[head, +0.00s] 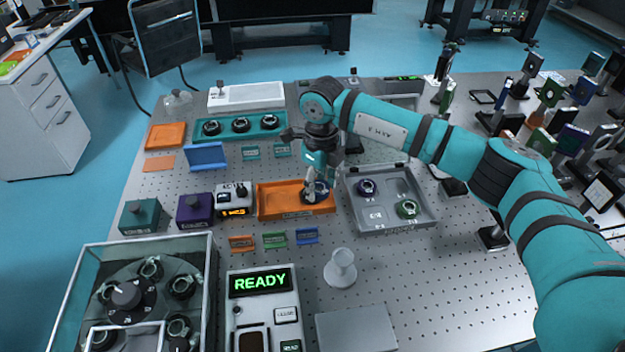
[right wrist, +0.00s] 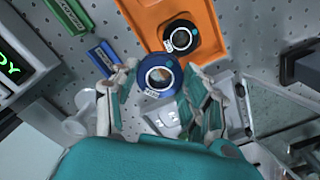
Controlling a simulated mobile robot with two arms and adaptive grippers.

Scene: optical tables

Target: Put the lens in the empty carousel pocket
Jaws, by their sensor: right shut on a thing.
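My right gripper (head: 318,190) is over the right end of the orange tray (head: 265,212). In the right wrist view its fingers (right wrist: 160,90) are shut on a blue-rimmed lens (right wrist: 142,76). The held lens overlaps the tray's edge in that view. A black-rimmed lens (right wrist: 180,38) lies in the orange tray just beyond it. The carousel (head: 127,297) is in a clear-walled housing at the lower left of the head view, with several ringed holders around a dark hub. I cannot tell which pocket is empty. My left gripper is out of view.
A panel reading READY (head: 261,282) stands beside the carousel. A white stand (head: 341,270) is nearby. A teal rack (head: 268,121) holds dark lenses.

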